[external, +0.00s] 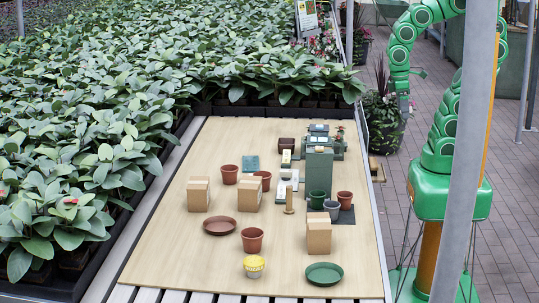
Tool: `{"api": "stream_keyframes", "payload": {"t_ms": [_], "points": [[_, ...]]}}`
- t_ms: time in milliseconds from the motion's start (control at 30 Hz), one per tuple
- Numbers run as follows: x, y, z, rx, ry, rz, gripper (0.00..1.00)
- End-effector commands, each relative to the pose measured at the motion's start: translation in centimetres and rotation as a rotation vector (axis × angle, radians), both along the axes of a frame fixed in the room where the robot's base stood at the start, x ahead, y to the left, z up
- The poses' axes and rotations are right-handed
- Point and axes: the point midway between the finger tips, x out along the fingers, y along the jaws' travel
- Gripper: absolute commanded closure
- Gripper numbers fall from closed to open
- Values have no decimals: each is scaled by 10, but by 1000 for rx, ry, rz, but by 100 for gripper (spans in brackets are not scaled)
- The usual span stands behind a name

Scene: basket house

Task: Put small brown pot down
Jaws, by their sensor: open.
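Several brown pots stand on the table (165,255). One brown pot (252,240) is near the front middle, one (229,175) is at the left beside a carton, and one (265,183) is partly hidden behind another carton. A smaller brown pot (344,199) is at the right, beside a green pot (317,199) and a grey pot (332,208). I cannot tell which one the task names. My gripper (405,106) hangs off the table's far right side, apart from all these pots. It is small in the picture; it is open, and I see no pot in it.
Cartons (198,194), (249,194) and (319,236) stand on the table. A brown saucer (219,225), green saucer (324,274), yellow-and-white cup (254,267) and tall green box (319,172) are there too. Plants line the left. The front left tabletop is clear. A grey post crosses the right.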

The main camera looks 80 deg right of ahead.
Motion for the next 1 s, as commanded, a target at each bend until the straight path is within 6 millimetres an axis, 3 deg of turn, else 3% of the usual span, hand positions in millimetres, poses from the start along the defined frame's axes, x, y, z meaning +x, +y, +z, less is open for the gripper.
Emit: {"api": "stream_keyframes", "payload": {"t_ms": [133,267,633,1000], "points": [[7,-2,1,-6,-5,-9,0],[28,-3,3,-10,-8,-26,0],[114,-3,0,-16,-35,-88,0],[199,-4,-19,-22,-53,-148,0]]}}
